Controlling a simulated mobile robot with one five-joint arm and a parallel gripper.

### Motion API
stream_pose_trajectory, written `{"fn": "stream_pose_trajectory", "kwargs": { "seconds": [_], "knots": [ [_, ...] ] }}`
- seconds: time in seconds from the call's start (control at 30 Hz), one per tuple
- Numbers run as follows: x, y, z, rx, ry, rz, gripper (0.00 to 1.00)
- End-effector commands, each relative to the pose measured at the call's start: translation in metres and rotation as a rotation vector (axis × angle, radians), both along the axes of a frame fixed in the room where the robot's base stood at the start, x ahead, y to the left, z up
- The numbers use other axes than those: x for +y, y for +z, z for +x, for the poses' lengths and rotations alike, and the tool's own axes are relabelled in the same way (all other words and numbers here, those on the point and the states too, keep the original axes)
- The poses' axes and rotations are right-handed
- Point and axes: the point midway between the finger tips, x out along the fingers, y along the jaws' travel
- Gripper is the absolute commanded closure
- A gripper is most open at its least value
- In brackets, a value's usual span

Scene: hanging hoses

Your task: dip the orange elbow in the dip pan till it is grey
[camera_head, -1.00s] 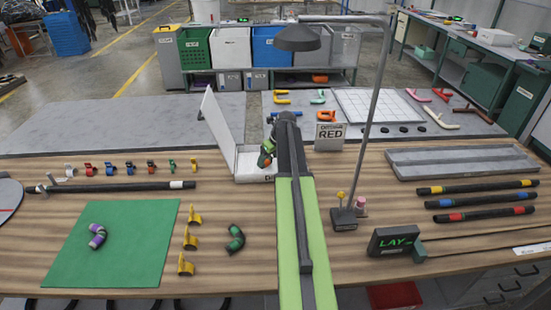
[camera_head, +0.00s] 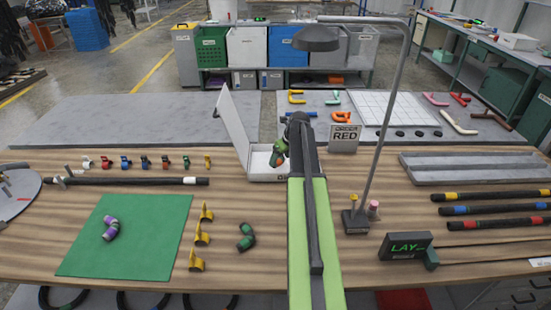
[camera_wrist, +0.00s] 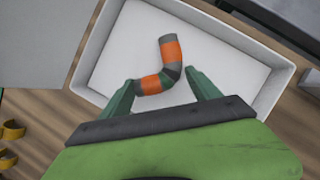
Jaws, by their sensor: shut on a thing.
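The orange elbow (camera_wrist: 172,50) is a bent tube with two orange bands, grey ends and a dark greenish middle. My gripper (camera_wrist: 160,79) is shut on it near the lower end and the bend, with one green finger on each side. The elbow is over the white floor of the dip pan (camera_wrist: 288,75); I cannot tell whether it touches the floor. In the head view the dip pan (camera_head: 268,178) stands at the back middle of the wooden table with its white lid raised at the left. My gripper (camera_head: 279,154) is over the pan there, and the elbow is mostly hidden.
A sign reading RED (camera_head: 345,136) stands right of the pan. A lamp post (camera_head: 376,160) rises right of my arm. A green mat (camera_head: 140,255) holds a purple elbow (camera_head: 110,229); a dark green elbow (camera_head: 246,237) lies nearby. Yellow clips (camera_head: 202,236) stand between them.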

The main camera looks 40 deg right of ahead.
Motion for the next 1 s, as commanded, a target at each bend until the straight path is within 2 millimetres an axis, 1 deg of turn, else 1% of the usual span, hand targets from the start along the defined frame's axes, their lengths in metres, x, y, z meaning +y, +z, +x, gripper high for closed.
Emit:
{"fn": "stream_pose_trajectory", "kwargs": {
  "seconds": [0.6, 0.73, 1.0],
  "knots": [
    [-0.049, 0.000, -0.041, 0.000, 0.000, 0.001, 0.69],
    [-0.053, 0.000, -0.045, 0.000, 0.001, 0.001, 0.69],
    [-0.053, 0.000, -0.045, 0.000, 0.002, 0.000, 0.69]
  ]
}}
